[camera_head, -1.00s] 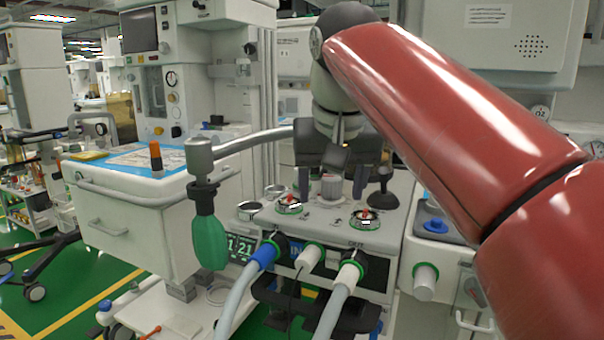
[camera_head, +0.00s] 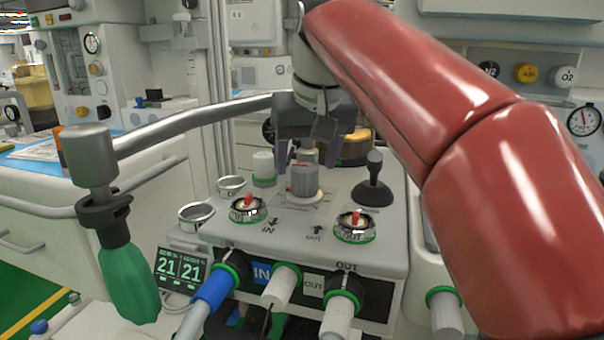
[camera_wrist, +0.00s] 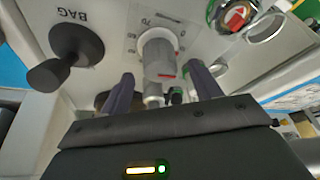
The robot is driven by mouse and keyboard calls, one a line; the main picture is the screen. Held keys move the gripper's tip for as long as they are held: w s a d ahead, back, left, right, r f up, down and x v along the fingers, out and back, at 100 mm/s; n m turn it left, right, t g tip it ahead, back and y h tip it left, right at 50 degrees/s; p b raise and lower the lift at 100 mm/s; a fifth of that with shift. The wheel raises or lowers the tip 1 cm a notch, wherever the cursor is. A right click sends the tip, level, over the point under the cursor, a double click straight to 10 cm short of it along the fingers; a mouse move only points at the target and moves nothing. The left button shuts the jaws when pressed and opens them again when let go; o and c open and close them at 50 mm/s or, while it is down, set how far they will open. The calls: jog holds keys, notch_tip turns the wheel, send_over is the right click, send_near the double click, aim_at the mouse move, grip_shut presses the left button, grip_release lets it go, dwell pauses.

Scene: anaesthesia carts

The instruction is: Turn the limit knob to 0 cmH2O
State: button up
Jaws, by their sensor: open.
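The limit knob (camera_head: 305,180) is a ribbed grey cylinder with a red mark, standing upright on the white machine top (camera_head: 340,235). In the wrist view, the knob (camera_wrist: 158,52) has a printed scale around it, with 70 readable; the setting it points to is not clear. My gripper (camera_head: 306,158) is open and empty, fingers pointing down, just above and behind the knob in the head view. In the wrist view, the gripper (camera_wrist: 162,72) has one finger on each side of the knob's line, apart from it.
A black BAG lever (camera_head: 373,185) stands right of the knob. Two clear-domed valves (camera_head: 248,208) (camera_head: 355,226) sit in front. A metal arm (camera_head: 190,125) with a green bag (camera_head: 130,283) crosses the left. Hoses plug into the front face.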

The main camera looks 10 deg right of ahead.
jog(key=shift+x, duration=1.4)
jog(key=c, duration=1)
jog(key=n+p, duration=0.1)
jog(key=n, duration=0.1)
jog(key=n+g+y+p, duration=0.1)
jog(key=n, duration=0.1)
jog(key=shift+d+r+y+p, duration=0.1)
jog(key=shift+r+y+p, duration=0.1)
jog(key=shift+y+p, duration=0.15)
jog(key=shift+w+f+n+g+y+p, duration=0.1)
jog(key=shift+n+g+y+p, duration=0.2)
jog(key=shift+n+p, duration=0.65)
jog(key=shift+n+g+y+p, duration=0.2)
jog(key=shift+n+y+p, duration=0.15)
jog(key=shift+n, duration=1.2)
